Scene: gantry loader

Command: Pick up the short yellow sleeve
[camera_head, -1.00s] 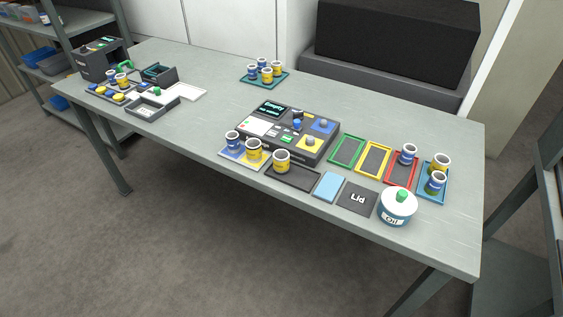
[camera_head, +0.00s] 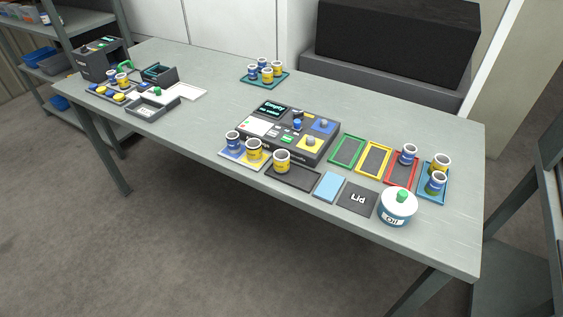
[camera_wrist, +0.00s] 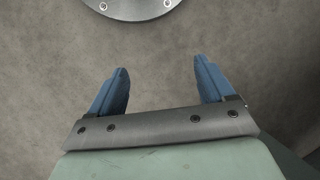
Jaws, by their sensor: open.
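Several yellow sleeves stand upright on the table. One yellow sleeve (camera_head: 282,162) stands on a dark tray (camera_head: 309,184) at the front middle. Another yellow sleeve (camera_head: 254,151) stands beside a blue sleeve (camera_head: 233,141) on a blue and yellow pad. A further yellow sleeve (camera_head: 441,163) is on the blue tray at the right, and others are in the back group. I cannot tell for sure which is the short one. My gripper (camera_wrist: 161,77) shows only in the wrist view, open and empty over bare floor, with no sleeve near it.
A dark device with a screen (camera_head: 271,109) sits mid-table. Green (camera_head: 334,159), yellow and red frames lie to its right. Boxes and trays fill the left end. The table's left-middle is clear.

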